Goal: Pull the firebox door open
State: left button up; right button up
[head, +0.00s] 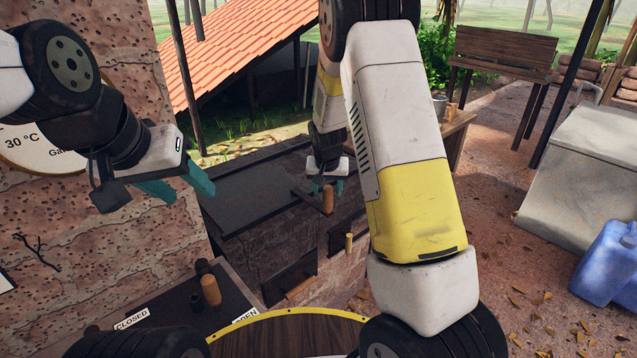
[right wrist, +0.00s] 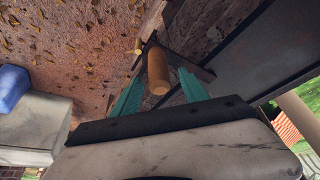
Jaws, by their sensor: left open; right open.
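A dark brick oven block (head: 262,225) stands in the middle of the head view, with dark metal door panels (head: 288,277) on its front. Which panel is the firebox door I cannot tell for sure. An upright wooden handle (head: 327,200) on a dark bar is beside my right gripper (head: 327,185), which is open. In the right wrist view, the handle (right wrist: 158,72) stands between the two teal fingertips (right wrist: 158,92), with no clear contact on either side. My left gripper (head: 176,188) is open and empty in front of the brick wall, well away from the doors.
A smaller wooden knob (head: 349,243) is on the front below the handle. A dark plate with CLOSED (head: 132,319) and OPEN labels and a wooden-handled lever (head: 211,291) lies at lower left. A grey tank (head: 580,170) and blue jerrycan (head: 606,265) stand at right; the ground before them is open.

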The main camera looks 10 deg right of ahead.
jog(key=shift+x, duration=1.35)
grip_shut()
dwell(0.4)
